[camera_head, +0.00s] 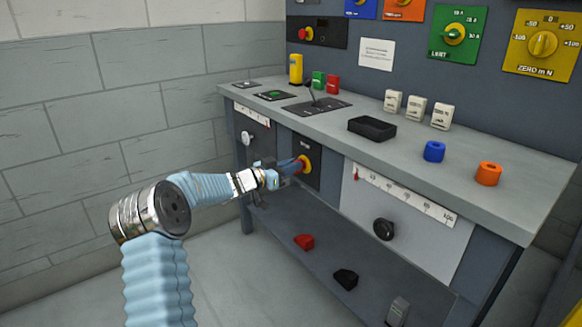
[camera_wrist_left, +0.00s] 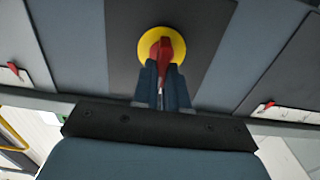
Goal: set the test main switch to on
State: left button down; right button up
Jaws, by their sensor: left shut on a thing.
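The main switch is a red handle on a yellow round plate (camera_head: 307,163), set in a dark panel (camera_head: 313,148) on the bench front. In the left wrist view the red handle (camera_wrist_left: 165,50) stands out from the yellow disc (camera_wrist_left: 147,47). My left gripper (camera_head: 292,168) is at the switch. In the left wrist view its two fingers (camera_wrist_left: 163,72) are shut on the red handle, one on each side. The fingers hide the handle's lower part. No readable on or off mark shows. My right gripper is not in view.
A black knob (camera_head: 384,229) and a scale strip (camera_head: 405,193) are right of the switch. A pale knob (camera_head: 247,138) is left of it. Red (camera_head: 304,242) and black (camera_head: 346,279) pieces lie on the lower shelf.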

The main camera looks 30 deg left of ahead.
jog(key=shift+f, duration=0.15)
pick_arm(q)
jog(key=m+b, duration=0.2)
jog(key=m, duration=0.1)
jog(key=m+b, duration=0.3)
jog(key=m, duration=0.1)
jog(key=f+m+b, duration=0.1)
jog(key=m+b, duration=0.1)
jog(key=m, duration=0.2)
jog(key=shift+s+d+b, duration=0.15)
jog(key=shift+d+b, duration=0.15)
jog(key=shift+d, duration=0.1)
jog(key=m+b, duration=0.3)
jog(key=m, duration=0.1)
jog(key=shift+d+f, duration=0.1)
jog(key=shift+f, duration=0.05)
jog(key=shift+m+b, duration=0.9)
jog(key=shift+m, duration=0.4)
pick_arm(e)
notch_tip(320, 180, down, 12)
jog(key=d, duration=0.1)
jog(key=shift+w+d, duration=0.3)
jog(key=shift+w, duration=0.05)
pick_arm(q)
jog(key=shift+m, duration=0.3)
jog(key=c, duration=1.2)
grip_release()
jog(key=shift+s, duration=0.1)
jog(key=shift+o, duration=0.2)
